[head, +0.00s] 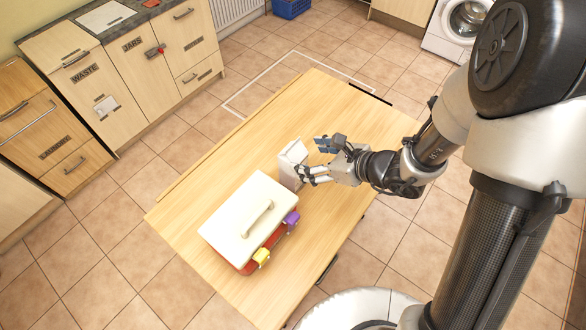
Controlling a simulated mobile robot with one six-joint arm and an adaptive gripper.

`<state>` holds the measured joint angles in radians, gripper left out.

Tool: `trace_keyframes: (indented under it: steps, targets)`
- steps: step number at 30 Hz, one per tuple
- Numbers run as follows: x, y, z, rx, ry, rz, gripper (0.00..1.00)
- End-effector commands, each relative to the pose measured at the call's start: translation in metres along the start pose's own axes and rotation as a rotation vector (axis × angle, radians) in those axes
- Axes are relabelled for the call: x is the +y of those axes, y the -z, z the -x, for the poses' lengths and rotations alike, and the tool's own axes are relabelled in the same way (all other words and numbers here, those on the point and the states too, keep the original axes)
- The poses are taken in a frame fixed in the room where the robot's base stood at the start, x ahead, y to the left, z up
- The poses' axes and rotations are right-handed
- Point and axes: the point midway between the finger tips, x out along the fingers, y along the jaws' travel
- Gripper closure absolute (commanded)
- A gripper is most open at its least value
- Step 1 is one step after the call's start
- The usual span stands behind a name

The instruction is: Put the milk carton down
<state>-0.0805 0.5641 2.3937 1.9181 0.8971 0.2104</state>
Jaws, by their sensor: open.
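The milk carton (290,165), white with grey shaded sides, stands upright on the wooden table (340,112). It is just behind a box with a white lid. My gripper (306,157) is open at the carton's right side, with its fingers spread close to it. I cannot tell whether a finger touches the carton. Part of the carton's right side is hidden by the gripper.
The box (240,222) has a white lid with a handle, a red lower part, and a yellow (262,256) and a purple latch (291,220). The table's far part is clear. Cabinets (120,75) line the left wall. A washing machine (459,25) stands at the back.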

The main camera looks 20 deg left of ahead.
Motion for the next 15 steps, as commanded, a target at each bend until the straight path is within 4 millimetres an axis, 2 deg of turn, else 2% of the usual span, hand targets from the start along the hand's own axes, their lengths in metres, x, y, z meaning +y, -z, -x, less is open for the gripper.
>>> trace_keyframes:
  steps: [1,8,15]
  targets:
    - [0.0,0.001,-0.007,0.0,-0.001,0.001,0.27]
    - [0.002,-0.001,-0.022,0.0,-0.001,0.001,0.27]
    - [0.006,-0.004,-0.058,0.001,-0.002,0.001,0.27]
